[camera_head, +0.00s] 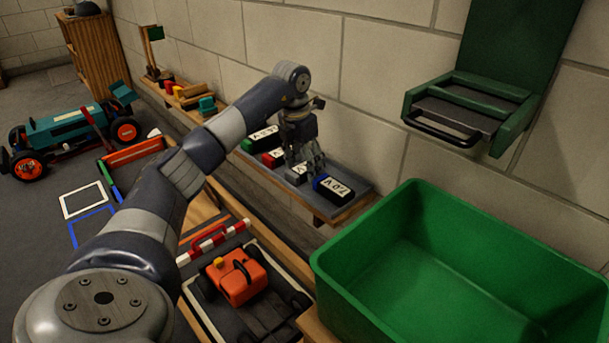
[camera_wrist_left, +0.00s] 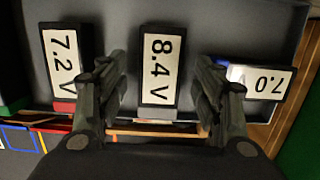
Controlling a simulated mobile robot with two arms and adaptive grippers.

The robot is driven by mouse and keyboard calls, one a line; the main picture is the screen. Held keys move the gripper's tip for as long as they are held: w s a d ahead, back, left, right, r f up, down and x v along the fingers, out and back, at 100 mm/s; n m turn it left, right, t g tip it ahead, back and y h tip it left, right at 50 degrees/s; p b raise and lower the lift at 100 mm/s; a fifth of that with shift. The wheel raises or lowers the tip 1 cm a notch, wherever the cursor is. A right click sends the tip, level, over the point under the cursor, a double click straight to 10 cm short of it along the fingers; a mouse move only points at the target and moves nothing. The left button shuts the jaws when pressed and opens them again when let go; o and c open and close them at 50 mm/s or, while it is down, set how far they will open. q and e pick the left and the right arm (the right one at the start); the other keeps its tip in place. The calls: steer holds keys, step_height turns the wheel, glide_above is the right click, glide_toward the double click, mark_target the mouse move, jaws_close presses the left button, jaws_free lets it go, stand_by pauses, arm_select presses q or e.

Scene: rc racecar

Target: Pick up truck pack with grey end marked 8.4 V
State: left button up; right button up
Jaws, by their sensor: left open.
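The truck pack (camera_wrist_left: 158,70) is a dark block with a white label reading 8.4 V and a grey end. It lies in the middle of the left wrist view. In the head view the pack (camera_head: 296,175) shows on the wall shelf, partly hidden by the gripper. My left gripper (camera_head: 312,163) is open above the shelf. In the wrist view its two fingers (camera_wrist_left: 161,78) stand on either side of the pack, with a visible gap on each side. I cannot tell how far above it the fingertips are. My right gripper is not in view.
The red-ended 7.2 V pack (camera_wrist_left: 66,65) and the blue-ended 7.0 pack (camera_wrist_left: 262,82) flank it closely on the shelf (camera_head: 318,208). A green-ended pack (camera_head: 247,145) lies farther along. A large green bin (camera_head: 375,290) stands at front right, and a green wall bracket (camera_head: 470,100) hangs above.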

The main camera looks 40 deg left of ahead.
arm_select(q)
steer(key=shift+c, duration=0.6)
steer(key=c, duration=1.2)
steer(key=shift+r, duration=0.1)
